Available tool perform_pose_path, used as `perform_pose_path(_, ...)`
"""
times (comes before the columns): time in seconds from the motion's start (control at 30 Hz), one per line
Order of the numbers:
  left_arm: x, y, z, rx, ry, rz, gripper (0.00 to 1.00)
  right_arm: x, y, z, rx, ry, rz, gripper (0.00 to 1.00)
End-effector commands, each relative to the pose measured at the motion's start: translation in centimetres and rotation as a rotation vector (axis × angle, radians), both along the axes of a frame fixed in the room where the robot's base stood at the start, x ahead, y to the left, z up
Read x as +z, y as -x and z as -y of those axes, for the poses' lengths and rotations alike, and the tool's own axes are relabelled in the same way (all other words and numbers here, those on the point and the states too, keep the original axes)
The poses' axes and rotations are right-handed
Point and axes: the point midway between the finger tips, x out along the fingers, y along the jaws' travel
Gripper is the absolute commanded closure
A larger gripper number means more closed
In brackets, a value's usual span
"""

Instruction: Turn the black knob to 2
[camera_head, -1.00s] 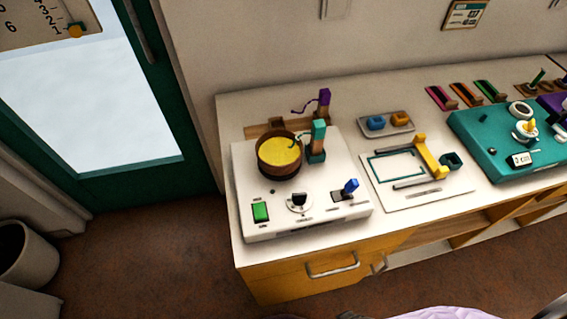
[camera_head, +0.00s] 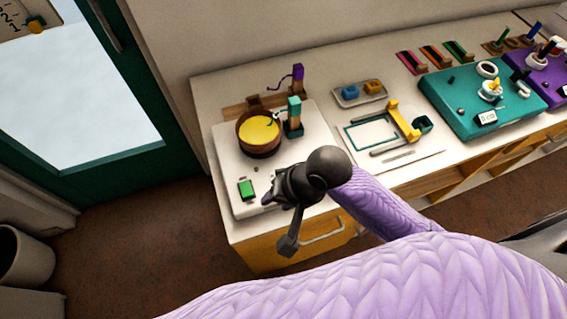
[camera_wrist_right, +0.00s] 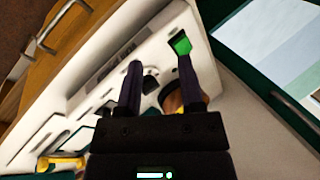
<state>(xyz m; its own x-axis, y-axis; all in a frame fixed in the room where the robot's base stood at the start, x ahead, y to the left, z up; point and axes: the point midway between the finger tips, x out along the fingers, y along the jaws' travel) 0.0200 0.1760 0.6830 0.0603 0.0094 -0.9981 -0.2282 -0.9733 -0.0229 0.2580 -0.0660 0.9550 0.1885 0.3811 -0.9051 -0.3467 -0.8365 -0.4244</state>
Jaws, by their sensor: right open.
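The black knob (camera_wrist_right: 149,84) shows in the right wrist view, on the white panel between the two fingers of my right gripper (camera_wrist_right: 160,62). The fingers are apart, and I cannot tell whether either touches the knob. In the head view my right gripper (camera_head: 268,197) is over the front of the white device (camera_head: 227,160) and hides the knob and its dial. I cannot read the dial marks. My left gripper is not in view.
A green switch (camera_head: 246,189) lies left of my gripper on the device. A brown bowl with yellow inside (camera_head: 259,131) and a teal post (camera_head: 294,114) stand behind. A board with a yellow slider (camera_head: 404,122) lies right. The counter's front edge is close.

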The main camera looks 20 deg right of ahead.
Motion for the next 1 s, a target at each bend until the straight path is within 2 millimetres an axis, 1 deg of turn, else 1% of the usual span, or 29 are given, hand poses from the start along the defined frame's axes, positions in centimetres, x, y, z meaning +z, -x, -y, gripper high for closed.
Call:
perform_pose_path(0.03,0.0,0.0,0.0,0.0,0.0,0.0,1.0,0.2,-1.0,0.2,-0.07,-0.019,-0.052,0.51)
perform_pose_path(0.07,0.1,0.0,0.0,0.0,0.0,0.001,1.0,0.2,-1.5,0.3,-0.132,-0.034,-0.098,0.51)
perform_pose_path(0.17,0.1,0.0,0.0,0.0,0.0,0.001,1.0,0.4,-3.6,1.7,-0.397,-0.068,-0.272,0.51)
perform_pose_path(0.3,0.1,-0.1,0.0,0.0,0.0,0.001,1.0,1.4,-7.2,5.5,-0.87,-0.105,-0.493,0.51)
perform_pose_path(0.4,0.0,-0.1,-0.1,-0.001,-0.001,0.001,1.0,2.3,-8.8,7.4,-1.108,-0.136,-0.584,0.51)
perform_pose_path(0.47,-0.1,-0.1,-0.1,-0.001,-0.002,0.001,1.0,2.3,-9.2,7.7,-1.171,-0.149,-0.61,0.51)
perform_pose_path(0.53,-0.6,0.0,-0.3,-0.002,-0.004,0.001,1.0,1.4,-9.3,7.5,-1.194,-0.153,-0.621,0.51)
perform_pose_path(0.7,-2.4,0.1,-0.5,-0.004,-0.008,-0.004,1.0,-2.7,-9.5,5.9,-1.189,-0.152,-0.621,0.51)
perform_pose_path(0.83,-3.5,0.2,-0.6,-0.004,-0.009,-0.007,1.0,-5.2,-9.6,4.8,-1.187,-0.152,-0.621,0.51)
perform_pose_path(0.9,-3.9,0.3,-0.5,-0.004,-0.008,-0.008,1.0,-6.0,-9.7,4.4,-1.187,-0.152,-0.619,0.51)
perform_pose_path(1.0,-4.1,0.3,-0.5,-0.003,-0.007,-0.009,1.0,-6.5,-9.7,4.1,-1.186,-0.154,-0.617,0.51)
